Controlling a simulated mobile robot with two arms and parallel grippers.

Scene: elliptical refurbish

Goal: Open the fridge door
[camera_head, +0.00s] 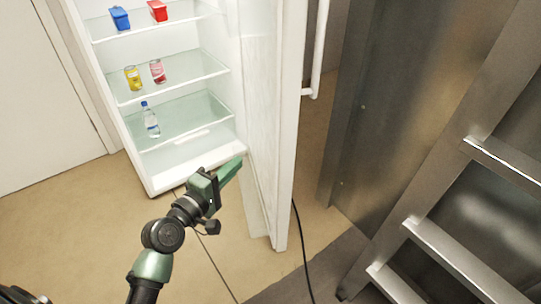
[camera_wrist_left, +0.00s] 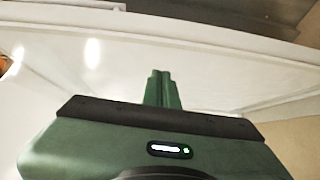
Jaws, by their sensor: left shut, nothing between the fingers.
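The white fridge (camera_head: 152,182) stands at the upper left of the head view with its inside showing. Its door (camera_head: 270,130) stands wide open, swung out to the right, with the handle (camera_head: 318,55) on the far side. My left gripper (camera_head: 236,164) is shut and empty, at the inner face of the door near its lower part. In the left wrist view the shut fingers (camera_wrist_left: 162,80) point at the white door panel (camera_wrist_left: 120,62); I cannot tell whether they touch it. My right gripper is not in view.
A black cable (camera_head: 302,250) lies on the floor. The floor at left is clear.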

